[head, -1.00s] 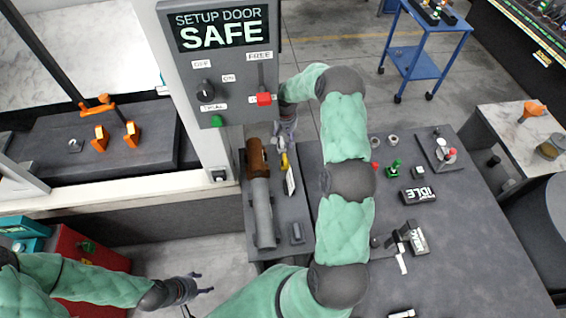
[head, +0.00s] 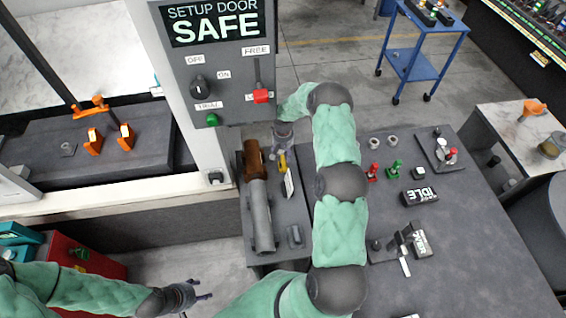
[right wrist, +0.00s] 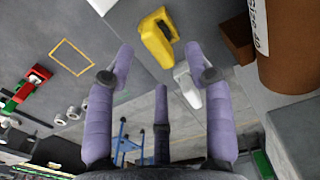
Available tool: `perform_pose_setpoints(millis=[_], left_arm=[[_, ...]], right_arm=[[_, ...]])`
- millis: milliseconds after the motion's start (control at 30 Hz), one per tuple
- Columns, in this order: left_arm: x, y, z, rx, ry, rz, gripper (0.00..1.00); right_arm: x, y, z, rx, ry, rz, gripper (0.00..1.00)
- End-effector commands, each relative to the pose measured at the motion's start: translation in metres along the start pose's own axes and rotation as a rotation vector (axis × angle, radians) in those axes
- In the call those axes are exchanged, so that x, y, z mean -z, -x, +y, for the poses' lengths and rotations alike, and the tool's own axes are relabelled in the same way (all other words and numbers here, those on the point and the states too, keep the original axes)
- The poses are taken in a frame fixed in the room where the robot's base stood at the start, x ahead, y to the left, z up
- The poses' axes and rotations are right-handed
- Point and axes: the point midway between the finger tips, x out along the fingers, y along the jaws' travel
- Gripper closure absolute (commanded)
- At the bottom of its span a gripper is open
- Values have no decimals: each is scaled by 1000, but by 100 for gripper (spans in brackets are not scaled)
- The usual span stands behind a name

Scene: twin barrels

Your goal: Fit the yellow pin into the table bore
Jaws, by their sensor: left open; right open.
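A yellow piece (head: 282,162) lies on the grey side surface just below my right gripper (head: 283,143); I cannot tell for certain that it is the yellow pin. In the right wrist view, a yellow block-like piece (right wrist: 157,38) lies beyond the fingertips, roughly midway between them. My right gripper (right wrist: 160,62) is open and empty, its purple fingers apart. My left gripper (head: 202,291) is open and empty at lower left, over the floor. Two small pale rings (head: 376,142) stand on the table (head: 460,255); I cannot tell which feature is the bore.
A brown-and-grey cylinder (head: 260,215) lies left of the yellow piece, with a white tag (head: 289,184) close by. A red pin (head: 372,173) and green pin (head: 394,170) stand on the table. The door-control panel (head: 222,90) rises behind the cylinder.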

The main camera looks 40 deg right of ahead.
Motion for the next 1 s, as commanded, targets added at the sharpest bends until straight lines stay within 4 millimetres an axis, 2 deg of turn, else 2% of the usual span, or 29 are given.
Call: perform_pose_setpoints(millis=[333,500,700,767,900,1000], left_arm=[[0,12,4,0,0,0,45],[0,12,4,0,0,0,45],[0,12,4,0,0,0,45],[0,12,4,0,0,0,45],[-1,12,4,0,0,0,45],[-1,12,4,0,0,0,45]], right_arm=[[-3,-41,4,0,0,-3,47],[-3,-49,4,0,-1,-1,47],[-3,-49,4,0,-1,-1,47],[-3,-49,4,0,-1,-1,61],[-3,-49,4,0,0,-1,100],[-3,-49,4,0,0,-2,100]])
